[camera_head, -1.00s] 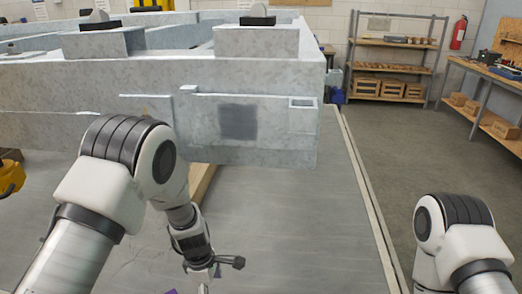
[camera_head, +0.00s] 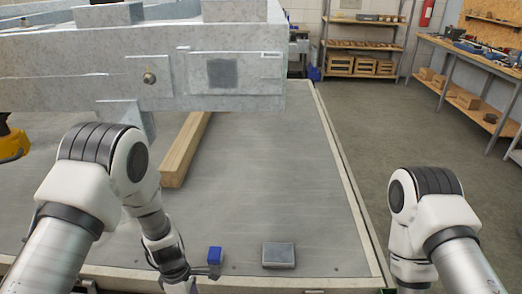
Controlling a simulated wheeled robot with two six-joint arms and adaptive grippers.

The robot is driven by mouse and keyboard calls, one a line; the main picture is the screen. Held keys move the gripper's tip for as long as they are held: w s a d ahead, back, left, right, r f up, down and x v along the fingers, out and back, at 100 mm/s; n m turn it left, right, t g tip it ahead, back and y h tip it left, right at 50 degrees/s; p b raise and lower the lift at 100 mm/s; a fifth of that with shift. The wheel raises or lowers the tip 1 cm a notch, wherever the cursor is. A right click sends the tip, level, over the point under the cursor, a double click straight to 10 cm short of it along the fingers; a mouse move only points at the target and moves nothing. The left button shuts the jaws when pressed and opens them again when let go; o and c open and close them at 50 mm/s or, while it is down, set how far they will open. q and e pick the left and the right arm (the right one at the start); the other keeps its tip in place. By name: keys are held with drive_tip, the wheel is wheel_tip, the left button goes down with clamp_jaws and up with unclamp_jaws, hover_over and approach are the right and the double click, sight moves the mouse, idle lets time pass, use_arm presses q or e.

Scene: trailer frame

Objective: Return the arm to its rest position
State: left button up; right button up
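My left arm comes in from the left and bends down to the near edge of the grey table. Its gripper (camera_head: 202,273) is low at that edge, small and partly hidden by its own wrist; whether its fingers are open or shut is unclear. A small blue block (camera_head: 215,256) shows right at the gripper; I cannot tell whether it is held or stands behind it. My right arm is bent at the lower right, beyond the table's right edge, and its gripper is out of view.
The grey trailer frame (camera_head: 140,86) spans the back of the table (camera_head: 270,180). A wooden beam (camera_head: 187,150) lies below it. A flat grey box (camera_head: 278,255) lies near the front edge. A yellow tool (camera_head: 12,144) is far left. Shelves (camera_head: 365,45) and a workbench (camera_head: 470,55) stand behind right.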

use_arm(q)
drive_tip(key=s+a+f+m, duration=0.2)
drive_tip(key=s+a+m, duration=0.1)
drive_tip(key=s+m, duration=0.5)
drive_tip(key=s+a+f+m+t+y, duration=0.1)
drive_tip(key=s+a+f+m, duration=0.1)
drive_tip(key=s+m, duration=0.6)
drive_tip(key=s+a, duration=0.1)
drive_tip(key=s, duration=0.5)
drive_tip(key=shift+s+a+f, duration=0.15)
drive_tip(key=shift+a+f, duration=0.1)
drive_tip(key=shift+f, duration=0.15)
